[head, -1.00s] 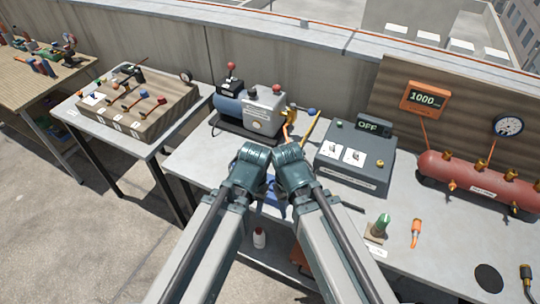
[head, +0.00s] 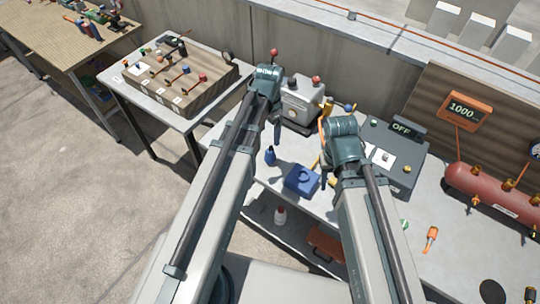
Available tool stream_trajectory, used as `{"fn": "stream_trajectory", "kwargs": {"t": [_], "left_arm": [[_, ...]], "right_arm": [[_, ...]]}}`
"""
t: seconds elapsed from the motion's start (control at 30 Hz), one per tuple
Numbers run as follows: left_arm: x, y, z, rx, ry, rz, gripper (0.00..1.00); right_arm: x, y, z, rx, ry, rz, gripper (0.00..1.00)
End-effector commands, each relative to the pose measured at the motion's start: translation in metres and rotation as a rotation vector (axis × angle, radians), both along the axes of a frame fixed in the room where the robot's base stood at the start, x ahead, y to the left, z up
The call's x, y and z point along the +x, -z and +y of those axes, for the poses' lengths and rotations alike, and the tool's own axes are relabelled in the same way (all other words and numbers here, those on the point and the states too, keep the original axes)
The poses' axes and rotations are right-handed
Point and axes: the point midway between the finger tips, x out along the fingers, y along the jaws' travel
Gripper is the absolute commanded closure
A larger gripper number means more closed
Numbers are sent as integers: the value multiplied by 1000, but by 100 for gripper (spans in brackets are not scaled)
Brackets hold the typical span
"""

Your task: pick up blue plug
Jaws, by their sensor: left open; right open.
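A small upright blue piece (head: 270,156), which looks like the blue plug, stands on the grey bench (head: 262,178). A blue block with a round recess (head: 302,181) sits to its right, apart from it. My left gripper (head: 277,140) points down above and just behind the small blue piece, open and empty, not visibly touching it. My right gripper (head: 340,160) is at the front of the grey OFF box, right of the blue block; its fingers are largely hidden by its own wrist, and nothing shows held.
A grey pump unit (head: 302,103) stands behind my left gripper. A grey box marked OFF (head: 400,165) is at the right, with a red tank (head: 495,190) beyond. A switch board (head: 180,80) is on the left table.

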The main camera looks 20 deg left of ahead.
Motion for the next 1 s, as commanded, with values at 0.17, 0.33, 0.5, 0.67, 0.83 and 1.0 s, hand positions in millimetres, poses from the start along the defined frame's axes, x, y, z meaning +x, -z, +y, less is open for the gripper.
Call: {"fn": "stream_trajectory", "kwargs": {"t": [0.17, 0.33, 0.5, 0.67, 0.83, 1.0], "left_arm": [[0, 25, 0, 0, -1, 0, 15], [0, 49, 0, 0, -1, 0, 15], [0, 72, 0, 0, -1, 0, 15], [0, 82, 0, 0, -1, 0, 15], [0, 81, 0, 0, -1, 0, 15], [1, 89, 0, 0, -1, 0, 15]], "right_arm": [[0, 25, 0, 0, 1, 0, 50], [0, 49, 0, 0, 1, 0, 50], [0, 72, 0, 0, 1, 0, 50], [0, 82, 0, 0, 1, 0, 50], [0, 81, 0, 0, 1, 0, 50], [0, 89, 0, 0, 1, 0, 50]]}}
